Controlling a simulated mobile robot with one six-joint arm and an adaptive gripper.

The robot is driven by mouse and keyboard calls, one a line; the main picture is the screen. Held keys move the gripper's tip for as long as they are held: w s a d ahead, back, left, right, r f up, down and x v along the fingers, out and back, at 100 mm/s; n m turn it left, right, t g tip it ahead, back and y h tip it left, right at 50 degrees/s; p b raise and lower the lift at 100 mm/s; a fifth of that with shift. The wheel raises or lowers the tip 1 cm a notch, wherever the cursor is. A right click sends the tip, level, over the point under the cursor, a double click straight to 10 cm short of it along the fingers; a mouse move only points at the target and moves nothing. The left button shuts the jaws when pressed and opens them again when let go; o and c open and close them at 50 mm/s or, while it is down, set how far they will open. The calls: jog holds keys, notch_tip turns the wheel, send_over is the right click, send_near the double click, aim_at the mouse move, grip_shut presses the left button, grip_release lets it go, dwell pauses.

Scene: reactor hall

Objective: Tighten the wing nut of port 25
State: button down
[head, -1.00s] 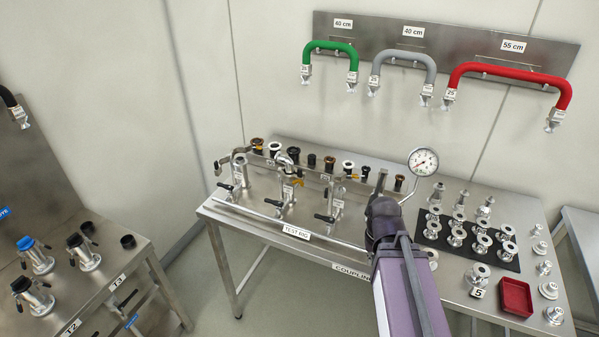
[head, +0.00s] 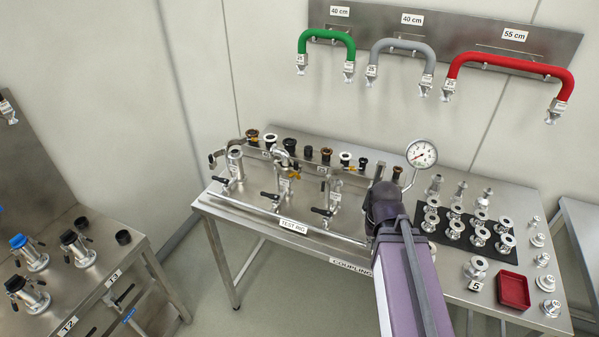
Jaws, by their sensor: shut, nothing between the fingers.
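The test rig (head: 293,226) is a steel table with several upright metal ports and black-handled valves along a pipe. The left port (head: 235,163), middle port (head: 284,182) and right port (head: 334,193) stand in a row. Their small labels are too small to read, so I cannot tell which is port 25. No wing nut can be made out clearly. My gripper (head: 379,170) is shut and empty, a narrow dark tip above the table, right of the right port and left of the gauge. My arm hides part of the table behind it.
A round pressure gauge (head: 422,154) stands close to the right of my gripper. A black mat (head: 450,237) with several metal fittings and a red tray (head: 513,291) lie to the right. Green, grey and red hoses (head: 510,62) hang on the wall. Another bench (head: 100,285) stands at left.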

jog(key=w+a+r+n+y+p, duration=0.1)
jog(key=w+a+r+n+p, duration=0.1)
jog(key=w+r+p, duration=0.55)
jog(key=w+a+r+n+t+y, duration=0.1)
jog(key=w+a+r+n+y, duration=0.2)
jog(key=w+a+n, duration=0.3)
jog(key=w+a+r+n+t+y+p, duration=0.1)
jog(key=w+a+r+n+y, duration=0.2)
jog(key=w+a+n, duration=0.3)
jog(key=w+y, duration=0.1)
jog(key=w, duration=0.3)
jog(key=shift+a+r+t, duration=0.2)
jog(key=shift+r+t, duration=0.1)
jog(key=shift+r, duration=0.1)
jog(key=shift+a+f, duration=0.1)
jog(key=shift+f, duration=0.05)
jog(key=d+f+b+x, duration=0.1)
jog(key=b+x, duration=1)
jog(key=x, duration=0.1)
jog(key=shift+s+d+f, duration=0.2)
jog(key=shift+s+f, duration=0.1)
jog(key=shift+f, duration=0.3)
